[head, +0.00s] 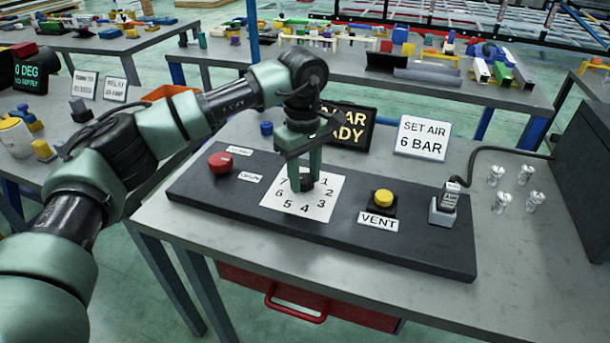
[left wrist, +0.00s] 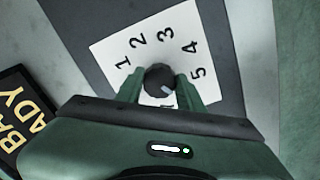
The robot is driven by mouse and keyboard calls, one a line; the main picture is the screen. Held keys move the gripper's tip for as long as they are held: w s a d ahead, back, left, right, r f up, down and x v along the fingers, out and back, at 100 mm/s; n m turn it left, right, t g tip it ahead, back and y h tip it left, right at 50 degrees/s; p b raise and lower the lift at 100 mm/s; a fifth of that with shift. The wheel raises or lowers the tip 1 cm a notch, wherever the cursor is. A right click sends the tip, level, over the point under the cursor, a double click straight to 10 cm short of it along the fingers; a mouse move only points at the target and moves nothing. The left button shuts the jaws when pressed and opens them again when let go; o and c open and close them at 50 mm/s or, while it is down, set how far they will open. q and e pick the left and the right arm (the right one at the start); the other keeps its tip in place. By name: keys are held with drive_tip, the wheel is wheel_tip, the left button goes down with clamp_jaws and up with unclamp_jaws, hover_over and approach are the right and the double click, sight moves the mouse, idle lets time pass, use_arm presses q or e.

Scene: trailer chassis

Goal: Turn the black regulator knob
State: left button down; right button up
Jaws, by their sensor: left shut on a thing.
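The black regulator knob (head: 306,182) stands on a white dial card (head: 318,207) with printed numbers, on a dark panel (head: 400,236). My left gripper (head: 307,184) points down over the card, its two green fingers on either side of the knob. In the left wrist view the knob (left wrist: 159,80) sits between the fingertips, with a light pointer mark on its lower right side. The gripper is shut on the knob. The gripper body hides the lower part of the card in the left wrist view. My right gripper is in neither view.
A red knob (head: 221,162) is left of the card. A yellow VENT button (head: 383,197) and a gauge block with a black hose (head: 445,205) are to the right. Signs, including SET AIR 6 BAR (head: 423,137), stand behind the panel.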

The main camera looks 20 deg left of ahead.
sight(304, 178)
use_arm(q)
drive_tip(key=shift+w+r, duration=0.15)
drive_tip(key=shift+r, duration=0.05)
drive_tip(key=c, duration=1.2)
unclamp_jaws()
drive_tip(key=o, duration=0.3)
drive_tip(key=shift+f, duration=0.1)
drive_tip(key=r+p, duration=0.2)
drive_tip(key=r, duration=0.2)
drive_tip(key=r+p, duration=0.3)
drive_tip(key=r, duration=0.1)
drive_tip(key=shift+s+a, duration=0.1)
drive_tip(key=shift+s, duration=0.1)
drive_tip(key=shift+f, duration=0.1)
